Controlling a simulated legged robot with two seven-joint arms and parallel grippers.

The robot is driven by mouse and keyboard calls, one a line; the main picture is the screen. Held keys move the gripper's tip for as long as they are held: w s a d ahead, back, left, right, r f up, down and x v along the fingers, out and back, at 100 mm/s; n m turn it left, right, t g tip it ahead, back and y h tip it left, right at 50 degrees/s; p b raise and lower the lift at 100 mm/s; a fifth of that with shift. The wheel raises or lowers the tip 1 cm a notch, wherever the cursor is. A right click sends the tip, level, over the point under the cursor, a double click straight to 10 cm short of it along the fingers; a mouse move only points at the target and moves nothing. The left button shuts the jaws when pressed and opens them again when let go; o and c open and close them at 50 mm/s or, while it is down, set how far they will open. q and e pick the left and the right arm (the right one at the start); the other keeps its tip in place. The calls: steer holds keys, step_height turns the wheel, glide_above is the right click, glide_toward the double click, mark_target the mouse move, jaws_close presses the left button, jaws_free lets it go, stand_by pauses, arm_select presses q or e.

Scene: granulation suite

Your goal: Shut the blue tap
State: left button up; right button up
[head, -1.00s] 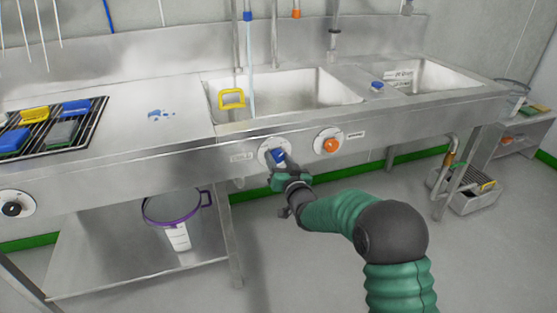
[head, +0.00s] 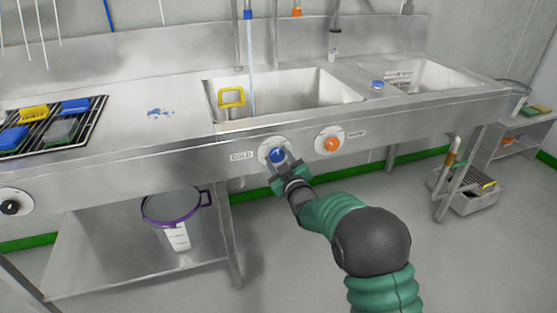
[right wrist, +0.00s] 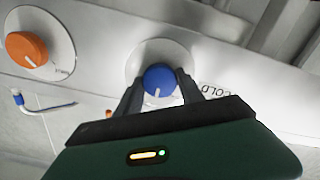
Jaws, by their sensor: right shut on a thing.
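The blue tap (head: 277,155) is a round knob on a white dial on the front panel of the steel sink, beside a COLD label. My right gripper (head: 281,164) is at the tap, its fingers on either side of the knob and shut on it. In the right wrist view the blue knob (right wrist: 159,81) sits between the two dark fingers, with a white mark on its lower part. A stream of water (head: 251,65) runs from the blue-banded spout into the left basin. My left gripper is not in view.
An orange knob (head: 330,142) sits just right of the blue one. A yellow-framed item (head: 231,97) is in the left basin. A purple-rimmed bucket (head: 172,207) stands on the shelf below. A rack of coloured brushes (head: 48,127) lies on the left counter.

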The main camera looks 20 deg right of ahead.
steer(key=n, duration=0.4)
steer(key=shift+a+f+n+b, duration=0.1)
steer(key=shift+f+n+b, duration=0.15)
steer(key=shift+n+b, duration=0.15)
steer(key=n, duration=0.4)
steer(key=shift+b, duration=0.35)
steer(key=shift+f, duration=0.15)
steer(key=o, duration=1.4)
steer(key=shift+r, duration=0.2)
steer(key=shift+s, duration=0.15)
